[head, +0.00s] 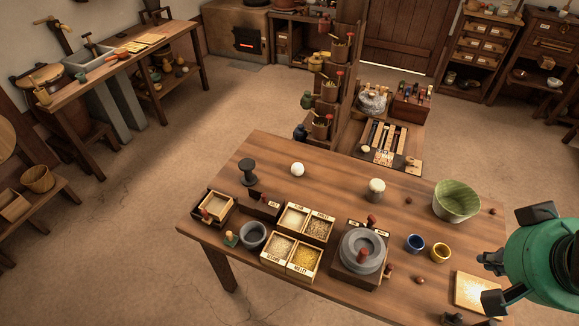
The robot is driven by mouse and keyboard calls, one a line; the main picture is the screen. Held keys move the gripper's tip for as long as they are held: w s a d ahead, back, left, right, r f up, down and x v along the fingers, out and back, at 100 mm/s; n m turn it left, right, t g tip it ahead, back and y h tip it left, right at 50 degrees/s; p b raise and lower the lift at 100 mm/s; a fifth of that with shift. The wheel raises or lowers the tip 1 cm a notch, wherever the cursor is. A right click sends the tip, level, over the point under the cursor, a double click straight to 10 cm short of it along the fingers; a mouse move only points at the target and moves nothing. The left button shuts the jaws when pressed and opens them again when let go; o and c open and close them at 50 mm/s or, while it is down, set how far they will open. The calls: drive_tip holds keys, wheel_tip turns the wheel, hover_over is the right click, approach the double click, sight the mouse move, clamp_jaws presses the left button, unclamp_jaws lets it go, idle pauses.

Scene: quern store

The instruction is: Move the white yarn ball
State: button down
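The white yarn ball (297,169) sits on the wooden table (335,175), near its far edge and left of the middle. Nothing touches it, and it is in plain view. My gripper (507,262), with a green body and dark fingers, is at the right edge of the picture, over the table's right end. It is far from the ball. Its dark fingers stand apart with nothing seen between them, so it looks open and empty.
A black spool-like stand (247,171) is left of the ball; a pale-topped jar (376,190) is right. Grain boxes (292,243), a grey quern (361,251), small cups (414,243) and a green basket (457,202) occupy the table. Bare wood surrounds the ball.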

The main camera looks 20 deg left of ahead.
drive_tip(key=w+a+r+n+g+p, duration=0.1)
drive_tip(key=w+a+r+n, duration=0.15)
drive_tip(key=w, duration=0.45)
drive_tip(key=w+a+r+n+p, duration=0.1)
drive_tip(key=w+a+r, duration=0.1)
drive_tip(key=w+a, duration=0.35)
drive_tip(key=w+a+r+n+g+p, duration=0.1)
drive_tip(key=w+a+r, duration=0.15)
drive_tip(key=w, duration=0.65)
drive_tip(key=w+a+f+n+g+y+p, duration=0.1)
drive_tip(key=w+a+f+n+p, duration=0.3)
drive_tip(key=w+a, duration=1.15)
drive_tip(key=w+a+f+n+g+p, duration=0.1)
drive_tip(key=w+a+f+n, duration=0.3)
drive_tip(key=a+f, duration=0.85)
drive_tip(key=w+a+f+n+g+p, duration=0.1)
drive_tip(key=w+a+f+n+p, duration=0.15)
drive_tip(key=w+a+f, duration=0.7)
drive_tip(key=s+a+f+n+h, duration=0.1)
drive_tip(key=s+a+f, duration=0.5)
drive_tip(key=a+f, duration=0.7)
wheel_tip(320, 180, down, 2)
drive_tip(key=shift+a+n+g+p, duration=0.3)
drive_tip(key=shift+a+n+p, duration=0.1)
drive_tip(key=shift+n, duration=0.4)
drive_tip(key=shift+s+f, duration=0.1)
drive_tip(key=shift+f, duration=0.05)
